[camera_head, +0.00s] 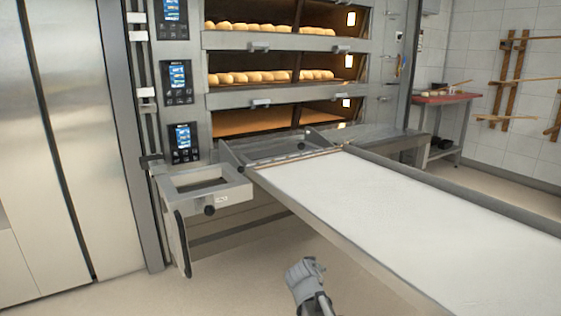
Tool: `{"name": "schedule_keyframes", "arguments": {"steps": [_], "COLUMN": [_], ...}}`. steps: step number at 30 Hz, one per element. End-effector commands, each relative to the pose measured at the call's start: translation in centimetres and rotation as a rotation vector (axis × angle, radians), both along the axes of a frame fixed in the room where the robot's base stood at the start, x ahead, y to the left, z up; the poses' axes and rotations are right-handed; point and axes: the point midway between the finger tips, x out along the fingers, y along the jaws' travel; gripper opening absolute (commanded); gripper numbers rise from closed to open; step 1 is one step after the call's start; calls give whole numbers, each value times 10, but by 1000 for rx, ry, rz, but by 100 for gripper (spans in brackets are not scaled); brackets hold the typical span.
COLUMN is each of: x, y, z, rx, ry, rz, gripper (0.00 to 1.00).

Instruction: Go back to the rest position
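A grey jointed end of my arm, which looks like my gripper (305,272), shows at the bottom centre, in front of the near side of the loader. Its fingers are too small and unclear to tell whether they are open or shut. I see nothing clearly held in it. The long loader (400,215) with a white, empty belt reaches from the right foreground to the deck oven (255,97). Its far end meets the oven front below the lowest deck.
Bread loaves (270,76) lie in the upper two visible decks; the lowest deck (250,121) looks empty. A grey frame with a square opening (205,184) juts out left of the loader. A red-topped table (445,98) stands at back right. Floor (235,275) is clear at left.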

Motion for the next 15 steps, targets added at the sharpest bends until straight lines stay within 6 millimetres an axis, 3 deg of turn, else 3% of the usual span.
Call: {"name": "schedule_keyframes", "arguments": {"steps": [3,6,15], "x": [-36,-67,-145], "y": [-32,-49,-65], "z": [0,-4,-6], "rx": [11,36,143], "ry": [181,342,712], "rz": [-49,-59,19], "gripper": [65,65,65]}}
